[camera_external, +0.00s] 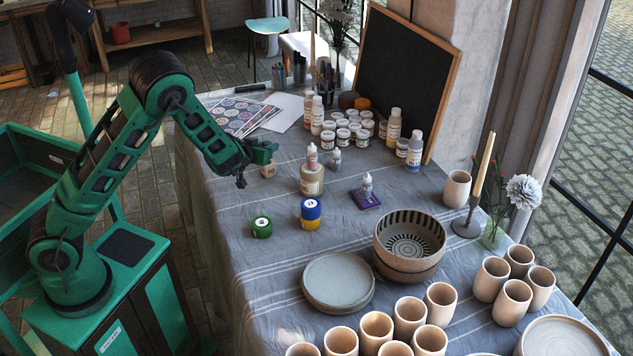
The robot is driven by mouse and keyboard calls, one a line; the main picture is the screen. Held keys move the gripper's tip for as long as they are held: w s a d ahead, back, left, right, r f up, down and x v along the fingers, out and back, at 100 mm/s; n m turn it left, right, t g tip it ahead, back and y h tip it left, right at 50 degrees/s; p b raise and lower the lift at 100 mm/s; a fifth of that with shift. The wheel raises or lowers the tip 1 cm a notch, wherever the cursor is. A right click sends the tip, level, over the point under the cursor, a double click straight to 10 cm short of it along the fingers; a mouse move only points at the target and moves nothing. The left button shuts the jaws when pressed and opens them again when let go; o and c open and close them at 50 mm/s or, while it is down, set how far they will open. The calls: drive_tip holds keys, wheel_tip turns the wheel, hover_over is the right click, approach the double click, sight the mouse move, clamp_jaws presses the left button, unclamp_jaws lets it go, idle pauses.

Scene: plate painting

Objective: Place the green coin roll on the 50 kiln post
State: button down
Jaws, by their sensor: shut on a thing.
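A short green roll (262,228) with a pale top stands upright on the cloth, near the table's left edge. To its right a blue roll (311,207) stands on a yellow one (310,223). My gripper (266,162) is behind the green roll and well apart from it. It is shut on a small tan block (268,171), which shows just below the fingers. The block may be a kiln post. I cannot read a 50 on anything, so I cannot tell which thing is the 50 kiln post.
A bottle stands on a tan jar (312,182), and a small bottle on a purple box (364,200). A grey plate (338,284), a striped bowl (409,246) and several clay cups (440,302) fill the front right. Paint pots (343,136) stand behind. The cloth around the green roll is clear.

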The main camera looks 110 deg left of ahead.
drive_tip(key=shift+f, duration=0.75)
drive_tip(key=c, duration=1.5)
unclamp_jaws()
drive_tip(key=shift+f, duration=0.15)
drive_tip(key=shift+c, duration=0.2)
drive_tip(key=v, duration=1.2)
